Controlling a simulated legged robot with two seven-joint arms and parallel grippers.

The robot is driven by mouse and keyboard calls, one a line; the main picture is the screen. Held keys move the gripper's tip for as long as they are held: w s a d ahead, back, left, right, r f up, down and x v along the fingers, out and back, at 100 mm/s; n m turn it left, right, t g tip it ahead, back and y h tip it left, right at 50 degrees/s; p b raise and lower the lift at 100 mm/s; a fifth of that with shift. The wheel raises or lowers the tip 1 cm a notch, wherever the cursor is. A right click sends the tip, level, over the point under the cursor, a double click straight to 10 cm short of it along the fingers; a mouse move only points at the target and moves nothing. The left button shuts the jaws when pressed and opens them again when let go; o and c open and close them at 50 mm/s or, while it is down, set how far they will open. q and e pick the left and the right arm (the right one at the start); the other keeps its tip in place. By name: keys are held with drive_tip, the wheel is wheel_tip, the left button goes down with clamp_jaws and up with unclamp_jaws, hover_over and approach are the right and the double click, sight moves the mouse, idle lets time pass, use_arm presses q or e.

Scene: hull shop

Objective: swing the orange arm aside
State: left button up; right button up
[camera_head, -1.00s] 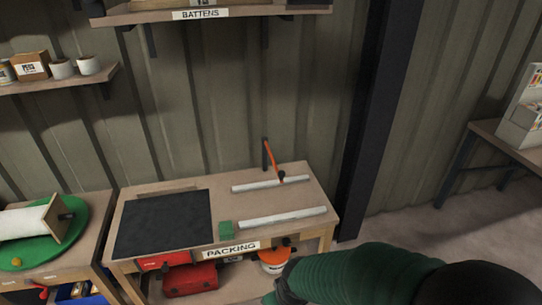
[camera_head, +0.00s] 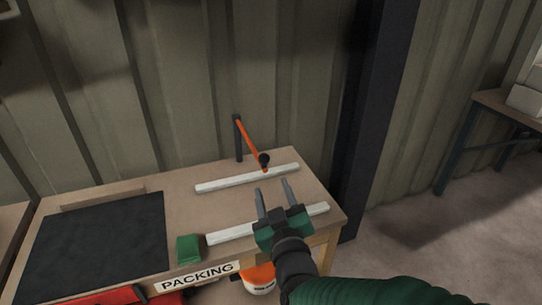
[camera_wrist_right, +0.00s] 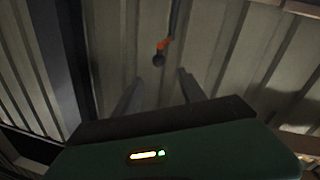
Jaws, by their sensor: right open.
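The orange arm (camera_head: 249,141) is joined to the top of a dark post (camera_head: 238,140) at the back of the packing bench. It slants down to the right and ends in a dark knob (camera_head: 264,159) above the rear white strip. In the right wrist view the orange arm (camera_wrist_right: 163,44) and its dark knob (camera_wrist_right: 158,59) show beyond and between the fingers. My right gripper (camera_head: 272,188) is open and empty over the bench, in front of the knob and apart from it. It also shows in the right wrist view (camera_wrist_right: 158,90). My left gripper is not in view.
Two white strips lie on the packing bench (camera_head: 180,207), a rear one (camera_head: 247,178) and a front one (camera_head: 232,231) partly behind my right gripper. A green block (camera_head: 189,248) and a dark mat (camera_head: 95,240) are to the left. A dark column (camera_head: 365,120) stands right of the bench.

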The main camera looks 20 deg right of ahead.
sight(266, 163)
drive_tip(key=w+p, duration=0.1)
drive_tip(key=w, duration=0.2)
drive_tip(key=w+d+p, duration=0.1)
drive_tip(key=w, duration=0.3)
drive_tip(key=shift+w+d+f, duration=0.15)
drive_tip(key=shift+d, duration=0.05)
drive_tip(key=w, duration=0.9)
drive_tip(key=shift+d+r+b, duration=0.2)
drive_tip(key=shift+d+b, duration=0.1)
drive_tip(key=shift+d, duration=0.05)
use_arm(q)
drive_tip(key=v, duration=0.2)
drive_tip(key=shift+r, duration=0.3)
use_arm(e)
clamp_jaws()
